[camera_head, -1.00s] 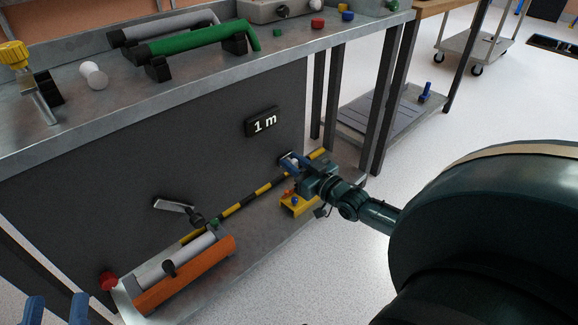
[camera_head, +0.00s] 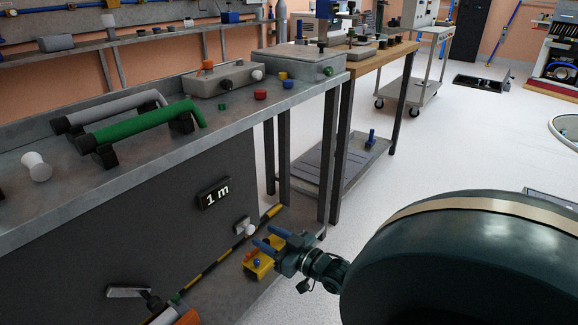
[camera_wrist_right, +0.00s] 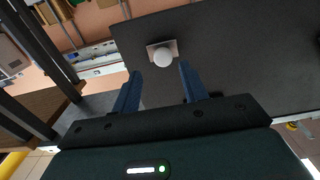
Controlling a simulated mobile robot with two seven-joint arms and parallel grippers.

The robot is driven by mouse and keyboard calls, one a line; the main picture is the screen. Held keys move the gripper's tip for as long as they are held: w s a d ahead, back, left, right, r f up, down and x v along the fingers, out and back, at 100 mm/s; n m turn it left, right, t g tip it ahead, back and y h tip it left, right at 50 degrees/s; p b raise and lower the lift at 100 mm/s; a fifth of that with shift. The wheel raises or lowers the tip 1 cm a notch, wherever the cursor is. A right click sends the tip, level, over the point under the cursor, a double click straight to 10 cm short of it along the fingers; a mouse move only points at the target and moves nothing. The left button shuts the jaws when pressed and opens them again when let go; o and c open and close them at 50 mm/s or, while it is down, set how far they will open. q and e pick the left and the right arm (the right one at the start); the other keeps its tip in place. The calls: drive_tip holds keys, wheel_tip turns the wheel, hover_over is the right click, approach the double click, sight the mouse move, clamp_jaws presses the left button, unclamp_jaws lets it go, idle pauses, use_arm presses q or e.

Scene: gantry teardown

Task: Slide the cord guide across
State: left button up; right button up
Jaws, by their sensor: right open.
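A white round knob on a small pale plate (camera_head: 249,229) is on the dark upright panel, low near its right end. I cannot tell for sure whether it is the cord guide. My right gripper (camera_head: 264,236) is just in front of it, with two blue fingers apart and nothing between them. In the right wrist view the knob (camera_wrist_right: 163,59) lies beyond the open fingertips (camera_wrist_right: 160,70), roughly centred between them and apart from them.
A yellow block (camera_head: 258,264) with small coloured knobs sits on the low shelf beneath my right gripper. A yellow-black striped strip (camera_head: 222,257) runs along the panel's foot. The worktop above holds a green handle (camera_head: 140,125).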

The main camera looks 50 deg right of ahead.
drive_tip(key=s+p, duration=0.2)
drive_tip(key=s, duration=0.5)
drive_tip(key=shift+d, duration=0.3)
